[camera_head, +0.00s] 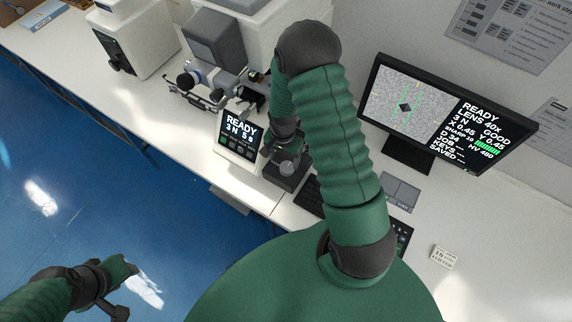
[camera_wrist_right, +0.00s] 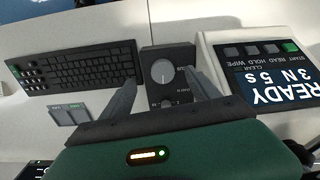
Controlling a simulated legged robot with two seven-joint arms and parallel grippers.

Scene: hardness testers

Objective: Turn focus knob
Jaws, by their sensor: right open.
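The focus knob (camera_wrist_right: 162,72) is a round grey dial with a pale pointer line on a dark control box (camera_wrist_right: 180,55). In the head view the box (camera_head: 284,181) sits on the white bench, with my right gripper (camera_head: 287,158) over it and hiding part of it. Whether a finger touches the box is unclear. My left gripper (camera_head: 118,290) is at the lower left over the blue floor, away from the bench; its jaws are not clear.
A tester screen (camera_head: 239,131) reading READY 3 N 5 s stands left of the box. A monitor (camera_head: 445,110) stands at the right. The hardness tester (camera_head: 215,65) is behind.

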